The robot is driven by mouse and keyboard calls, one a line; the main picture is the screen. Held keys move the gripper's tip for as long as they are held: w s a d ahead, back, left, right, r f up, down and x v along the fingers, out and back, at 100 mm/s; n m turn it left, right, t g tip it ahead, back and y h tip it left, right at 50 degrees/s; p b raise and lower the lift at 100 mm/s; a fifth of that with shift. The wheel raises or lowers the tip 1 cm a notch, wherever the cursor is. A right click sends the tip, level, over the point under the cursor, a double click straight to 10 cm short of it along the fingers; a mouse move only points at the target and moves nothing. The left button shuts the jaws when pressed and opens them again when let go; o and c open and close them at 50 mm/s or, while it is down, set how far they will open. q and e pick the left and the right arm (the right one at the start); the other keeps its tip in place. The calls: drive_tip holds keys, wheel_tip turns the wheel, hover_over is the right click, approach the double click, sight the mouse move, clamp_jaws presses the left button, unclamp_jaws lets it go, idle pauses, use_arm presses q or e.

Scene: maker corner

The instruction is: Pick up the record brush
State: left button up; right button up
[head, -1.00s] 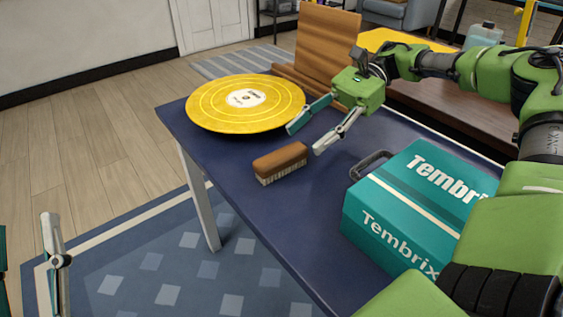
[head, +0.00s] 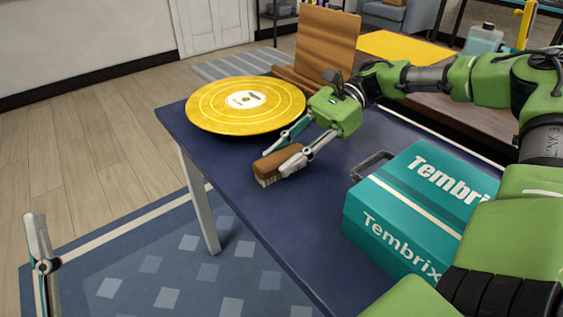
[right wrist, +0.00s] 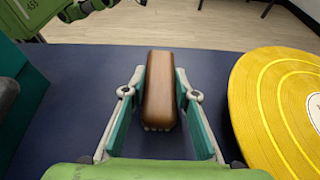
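The record brush (head: 280,158) has a brown wooden back and pale bristles. It lies on the dark blue table (head: 240,193), bristles down, near the table's left edge. My right gripper (head: 277,161) is down at the brush, with one finger on each side of it. In the right wrist view the brush (right wrist: 160,92) stands lengthwise between the two fingers, which look spread around it; contact is hard to judge. Part of the brush is hidden by the near finger in the head view. My left gripper (head: 38,240) shows only partly at the lower left, away from the table.
A yellow record (head: 215,112) lies just behind the brush, close to the right gripper; it also shows in the right wrist view (right wrist: 260,100). A teal Tembrix case (head: 365,222) stands to the right. The table is clear in front of the brush.

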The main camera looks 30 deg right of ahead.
drive_tip(key=shift+c, duration=1.2)
drive_tip(key=shift+r, duration=0.1)
